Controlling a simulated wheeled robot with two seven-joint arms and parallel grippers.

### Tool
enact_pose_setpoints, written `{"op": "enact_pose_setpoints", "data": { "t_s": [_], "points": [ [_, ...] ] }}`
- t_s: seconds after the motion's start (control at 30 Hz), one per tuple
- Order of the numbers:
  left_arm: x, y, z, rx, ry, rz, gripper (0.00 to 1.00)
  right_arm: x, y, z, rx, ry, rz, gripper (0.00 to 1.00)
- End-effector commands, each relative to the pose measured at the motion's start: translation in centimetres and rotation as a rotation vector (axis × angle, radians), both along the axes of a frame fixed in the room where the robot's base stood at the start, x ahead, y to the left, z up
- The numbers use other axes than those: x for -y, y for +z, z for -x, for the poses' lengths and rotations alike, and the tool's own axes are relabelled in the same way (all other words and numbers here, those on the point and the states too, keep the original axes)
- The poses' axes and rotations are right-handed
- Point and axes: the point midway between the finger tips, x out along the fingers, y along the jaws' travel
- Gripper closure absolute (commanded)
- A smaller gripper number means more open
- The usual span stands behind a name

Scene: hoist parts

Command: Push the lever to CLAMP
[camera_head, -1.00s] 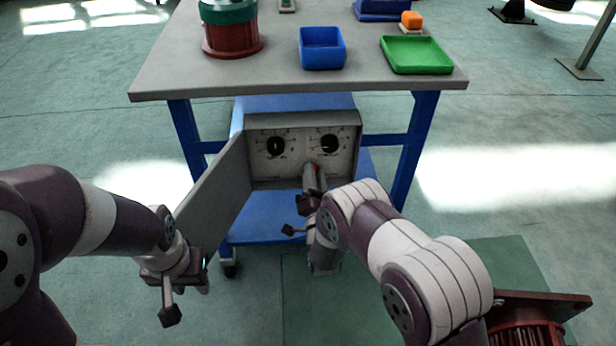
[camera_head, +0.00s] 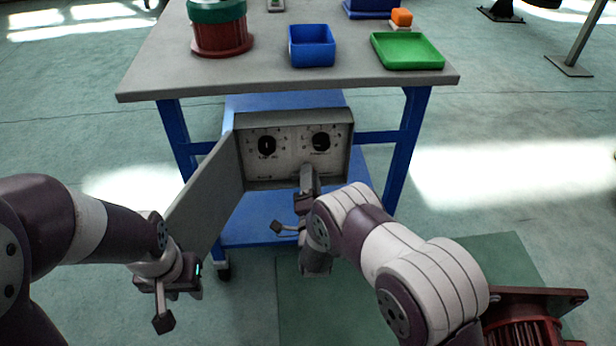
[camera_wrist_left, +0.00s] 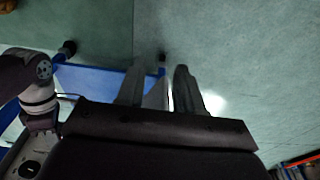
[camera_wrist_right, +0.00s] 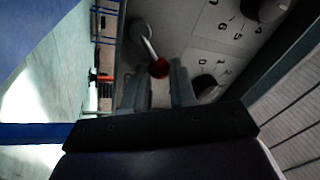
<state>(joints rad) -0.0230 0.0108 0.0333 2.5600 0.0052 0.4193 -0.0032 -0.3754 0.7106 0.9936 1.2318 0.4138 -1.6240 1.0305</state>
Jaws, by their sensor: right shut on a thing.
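The control box (camera_head: 296,158) under the table has two black dials. The lever (camera_wrist_right: 147,42) is a short metal arm with a red knob (camera_wrist_right: 158,68), seen in the right wrist view. My right gripper (camera_head: 308,170) is at the box's lower front. Its fingers (camera_wrist_right: 160,80) are shut on the red knob, one on each side. In the head view the gripper hides the lever, and no CLAMP marking is readable. My left gripper (camera_head: 196,280) is open near the lower outer edge of the box's open door (camera_head: 207,195); its fingers (camera_wrist_left: 160,80) stand apart in the left wrist view.
The table (camera_head: 270,82) overhangs the box; a red and green part (camera_head: 220,30), a blue bin (camera_head: 312,46) and a green tray (camera_head: 408,50) stand on it. The blue lower shelf (camera_head: 262,228) is beneath. A red motor-like part (camera_head: 525,325) is at the lower right.

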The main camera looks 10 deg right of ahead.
Motion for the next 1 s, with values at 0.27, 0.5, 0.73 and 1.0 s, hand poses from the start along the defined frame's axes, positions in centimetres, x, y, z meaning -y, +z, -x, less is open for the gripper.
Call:
{"op": "enact_pose_setpoints", "data": {
  "t_s": [0.27, 0.5, 0.73, 1.0],
  "points": [
    [0.0, 0.0, 0.0, 0.0, 0.0, 0.0, 0.64, -0.2, -0.2, 0.1, -0.006, 0.006, 0.003, 0.64],
    [0.0, 0.3, 0.0, 0.0, 0.0, 0.0, 0.64, -0.2, -0.2, 0.6, -0.004, 0.003, 0.002, 0.64],
    [0.0, 1.9, 0.0, 0.0, 0.0, 0.0, 0.64, -0.6, -1.2, 6.0, -0.008, 0.007, 0.006, 0.64],
    [0.0, 2.7, 0.0, 0.0, 0.0, 0.0, 0.64, -0.8, -2.8, 11.5, -0.006, 0.008, 0.005, 0.64]
  ]
}}
